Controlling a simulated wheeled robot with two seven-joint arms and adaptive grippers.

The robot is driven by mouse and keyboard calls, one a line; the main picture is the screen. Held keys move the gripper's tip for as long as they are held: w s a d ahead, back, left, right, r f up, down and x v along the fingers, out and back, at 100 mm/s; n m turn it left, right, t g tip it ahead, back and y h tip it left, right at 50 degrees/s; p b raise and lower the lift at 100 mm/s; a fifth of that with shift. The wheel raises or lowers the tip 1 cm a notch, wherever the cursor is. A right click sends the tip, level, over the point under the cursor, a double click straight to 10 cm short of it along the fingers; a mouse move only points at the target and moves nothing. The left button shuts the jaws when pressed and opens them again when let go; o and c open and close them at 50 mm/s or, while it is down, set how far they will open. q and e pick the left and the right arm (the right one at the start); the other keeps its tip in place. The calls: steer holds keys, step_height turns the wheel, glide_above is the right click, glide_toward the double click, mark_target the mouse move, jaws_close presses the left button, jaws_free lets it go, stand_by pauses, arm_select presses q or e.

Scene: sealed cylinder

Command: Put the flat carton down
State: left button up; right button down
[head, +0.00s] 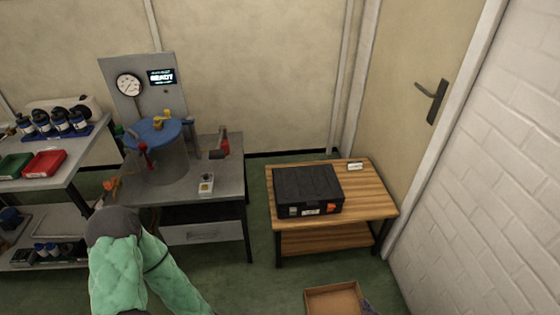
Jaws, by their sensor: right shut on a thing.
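The flat carton (334,300) is a shallow brown cardboard box at the bottom edge of the head view. Its near part is cut off by the frame. My right gripper (369,307) shows only as a small dark shape at the carton's right edge, shut on it. The carton is in front of the wooden table, over the green floor; its height above the floor is hard to judge. My left arm, in a green padded sleeve, comes in at the lower left; its gripper does not show.
A low wooden table (375,207) bears a black case (307,187) and a small white label. Bare wood shows on its right. A grey bench (226,160) with a blue-lidded cylinder (160,133) and gauge panel stands left. Shelving with bins is at far left. A brick wall bounds the right.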

steer(key=w+a+r, duration=0.3)
steer(key=w+r, duration=0.1)
steer(key=r, duration=0.5)
steer(key=w+a+r, duration=0.3)
steer(key=w+r, duration=0.1)
steer(key=r, duration=0.5)
steer(key=w+a+r, duration=0.3)
steer(key=w+r, duration=0.1)
steer(key=r, duration=0.5)
steer(key=s+a+r+h, duration=0.1)
steer(key=s+a+r, duration=0.1)
steer(key=a+r, duration=0.35)
steer(key=s+a+r, duration=0.2)
steer(key=a+r, duration=0.1)
steer(key=r, duration=0.5)
steer(key=s+a+r+m, duration=0.1)
steer(key=s+a+r, duration=0.4)
steer(key=s+r, duration=0.3)
steer(key=s, duration=0.2)
steer(key=shift+s+p, duration=0.3)
steer(key=shift+s, duration=0.1)
steer(key=shift+w+a, duration=0.1)
